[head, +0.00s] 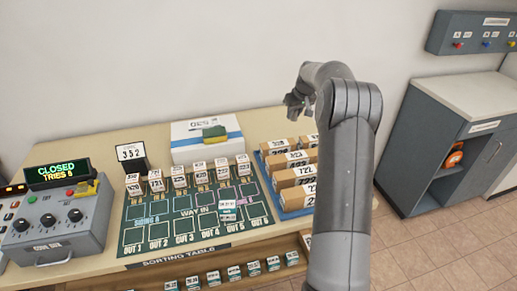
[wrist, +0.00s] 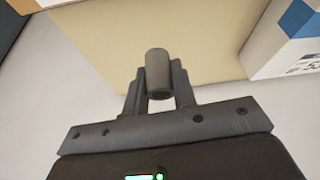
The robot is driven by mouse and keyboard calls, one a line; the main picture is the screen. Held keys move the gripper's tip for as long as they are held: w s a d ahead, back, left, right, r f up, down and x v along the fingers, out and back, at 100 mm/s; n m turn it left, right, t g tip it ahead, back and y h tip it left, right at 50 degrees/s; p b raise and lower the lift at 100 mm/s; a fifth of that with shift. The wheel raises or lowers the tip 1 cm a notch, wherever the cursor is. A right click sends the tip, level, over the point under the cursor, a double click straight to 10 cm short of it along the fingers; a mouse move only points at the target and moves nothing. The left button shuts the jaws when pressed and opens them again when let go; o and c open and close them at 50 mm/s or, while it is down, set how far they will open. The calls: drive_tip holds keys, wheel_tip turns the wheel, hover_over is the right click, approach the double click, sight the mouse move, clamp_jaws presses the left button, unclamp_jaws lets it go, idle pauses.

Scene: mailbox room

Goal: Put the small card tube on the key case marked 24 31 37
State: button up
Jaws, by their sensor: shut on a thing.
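The small card tube (wrist: 158,70), a plain grey-brown cylinder, stands between the two fingers of my gripper (wrist: 158,88) in the wrist view, and the gripper is shut on it. In the head view my gripper (head: 294,103) is raised above the back right of the table, against the wall; the tube cannot be made out there. A small case (head: 228,214) with a white label that seems to read 24 31 37 lies on the green sorting mat, right of the mat's middle. My gripper is well above it and farther back.
The sorting table (head: 100,166) carries the green mat (head: 135,222), with several numbered tags along its back. A white box (head: 188,152) with a blue band stands behind. A blue tray (head: 270,184) of numbered cartons is at right, and a control box (head: 60,225) at left.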

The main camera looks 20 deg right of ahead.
drive_tip(key=s+a+r+n+g+y, duration=0.1)
drive_tip(key=s+a+r+n+g, duration=0.1)
drive_tip(key=s+a+n, duration=0.7)
drive_tip(key=s+a+r+n+g+y, duration=0.1)
drive_tip(key=s+a+r+n+y, duration=0.3)
drive_tip(key=s, duration=0.9)
drive_tip(key=s+a+n+g+h, duration=0.1)
drive_tip(key=s+a+n+g, duration=0.1)
drive_tip(key=s+a+n, duration=0.55)
drive_tip(key=m, duration=0.3)
approach(222, 206)
drive_tip(key=shift+s+a+f+n, duration=0.15)
drive_tip(key=shift+a+f, duration=0.15)
drive_tip(key=shift+a, duration=0.2)
drive_tip(key=shift+s+a+f+n, duration=0.1)
drive_tip(key=shift+a+f, duration=0.2)
drive_tip(key=shift+a, duration=0.15)
drive_tip(key=shift+w+a+f, duration=0.1)
drive_tip(key=shift+a, duration=0.1)
drive_tip(key=shift+f, duration=2.05)
drive_tip(key=o, duration=0.5)
drive_tip(key=shift+f, duration=0.15)
drive_tip(key=o, duration=0.5)
drive_tip(key=shift+c, duration=0.2)
